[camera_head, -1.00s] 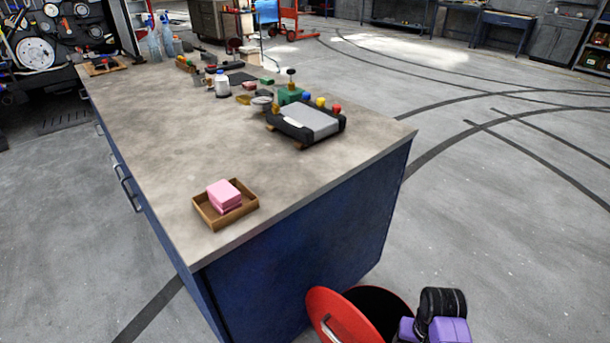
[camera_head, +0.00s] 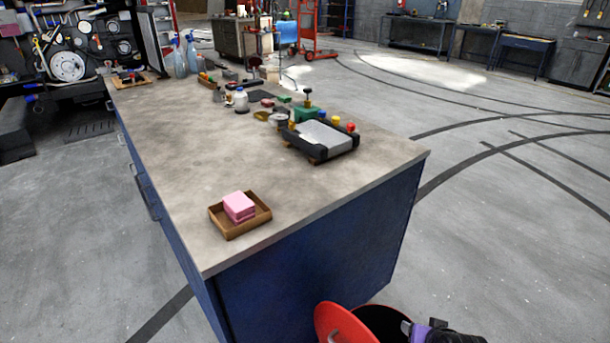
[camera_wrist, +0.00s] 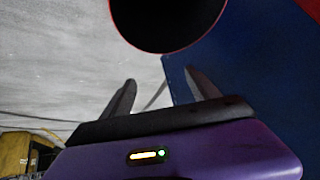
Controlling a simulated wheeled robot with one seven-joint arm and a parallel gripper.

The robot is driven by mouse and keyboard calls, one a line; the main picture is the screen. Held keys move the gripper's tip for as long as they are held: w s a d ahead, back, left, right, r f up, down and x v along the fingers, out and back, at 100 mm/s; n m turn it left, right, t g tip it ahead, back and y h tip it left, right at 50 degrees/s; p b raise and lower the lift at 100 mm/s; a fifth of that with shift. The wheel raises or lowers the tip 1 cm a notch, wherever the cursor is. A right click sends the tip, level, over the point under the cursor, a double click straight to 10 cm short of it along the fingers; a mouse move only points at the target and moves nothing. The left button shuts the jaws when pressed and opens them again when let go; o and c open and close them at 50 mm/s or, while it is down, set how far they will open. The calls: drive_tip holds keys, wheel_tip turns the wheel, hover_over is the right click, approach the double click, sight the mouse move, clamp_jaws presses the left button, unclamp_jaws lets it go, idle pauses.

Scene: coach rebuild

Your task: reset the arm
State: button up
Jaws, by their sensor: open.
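My gripper (camera_head: 406,327) shows only in part at the bottom edge of the head view, beside the dark mouth of a red round bin (camera_head: 332,322). In the wrist view my gripper (camera_wrist: 161,76) has its two dark fingers spread apart with nothing between them. The bin's dark round opening (camera_wrist: 168,18) with a thin red rim lies beyond the fingertips, at the top of that view. Whether the gripper touches the bin cannot be told.
A blue workbench (camera_head: 310,265) stands close by the bin. On its top are a wooden tray (camera_head: 243,231) with pink blocks (camera_head: 239,207), a black-and-grey device (camera_head: 322,138) and several small items. Open grey floor (camera_head: 520,250) lies to the right.

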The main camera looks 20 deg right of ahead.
drive_tip(key=s+a+r+n+t+y+p, duration=0.1)
drive_tip(key=s+a+r+n+t, duration=0.3)
drive_tip(key=s+a+r, duration=0.8)
drive_tip(key=s+a+r+n+t+p, duration=0.1)
drive_tip(key=s+a+r+t, duration=0.65)
drive_tip(key=r, duration=0.75)
drive_tip(key=s+a+n+g+y+p, duration=0.1)
drive_tip(key=s+a+n+g+y, duration=0.15)
drive_tip(key=s, duration=0.55)
wheel_tip(320, 180, down, 18)
drive_tip(key=b, duration=1.8)
drive_tip(key=shift+s+a+g, duration=0.2)
drive_tip(key=shift+s+g, duration=0.1)
drive_tip(key=shift+s, duration=0.1)
drive_tip(key=shift+m, duration=0.25)
